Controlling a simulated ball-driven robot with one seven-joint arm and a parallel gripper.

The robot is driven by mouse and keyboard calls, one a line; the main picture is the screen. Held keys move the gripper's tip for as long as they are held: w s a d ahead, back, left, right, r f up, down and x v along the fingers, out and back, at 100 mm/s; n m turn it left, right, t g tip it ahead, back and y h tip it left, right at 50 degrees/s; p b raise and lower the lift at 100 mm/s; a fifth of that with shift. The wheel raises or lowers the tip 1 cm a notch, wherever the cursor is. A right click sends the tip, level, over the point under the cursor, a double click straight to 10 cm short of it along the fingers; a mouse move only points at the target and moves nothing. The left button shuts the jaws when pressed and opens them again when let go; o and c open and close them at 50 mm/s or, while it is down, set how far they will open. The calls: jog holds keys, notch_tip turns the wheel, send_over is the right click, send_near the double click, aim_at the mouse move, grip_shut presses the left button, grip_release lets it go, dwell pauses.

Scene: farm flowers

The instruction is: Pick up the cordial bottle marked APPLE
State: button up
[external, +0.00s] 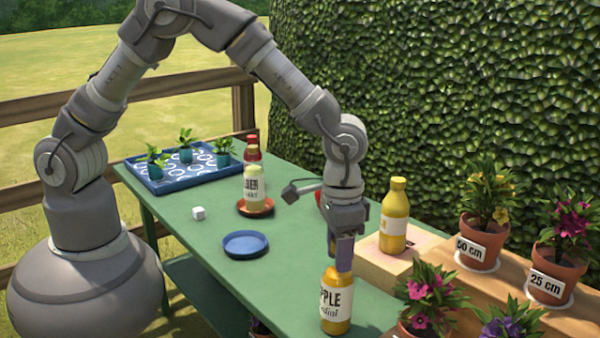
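The yellow cordial bottle marked APPLE (337,301) stands upright at the near right end of the green table. Its white label faces the camera, with the first letter partly turned away. My gripper (343,255) points straight down over this bottle. Its fingers overlap the bottle's top in the picture and hide the cap and neck. The fingers show edge-on, so I cannot tell whether they are open or closed on the neck.
Another yellow bottle (394,216) stands on a wooden block behind my gripper. A pale labelled bottle (254,190) stands on a terracotta saucer, with a red bottle (252,150) behind. A blue saucer (245,244), a white cube (199,213), a seedling tray (150,180) and potted flowers (432,295) are around.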

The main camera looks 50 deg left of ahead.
grip_shut()
dwell(1.0)
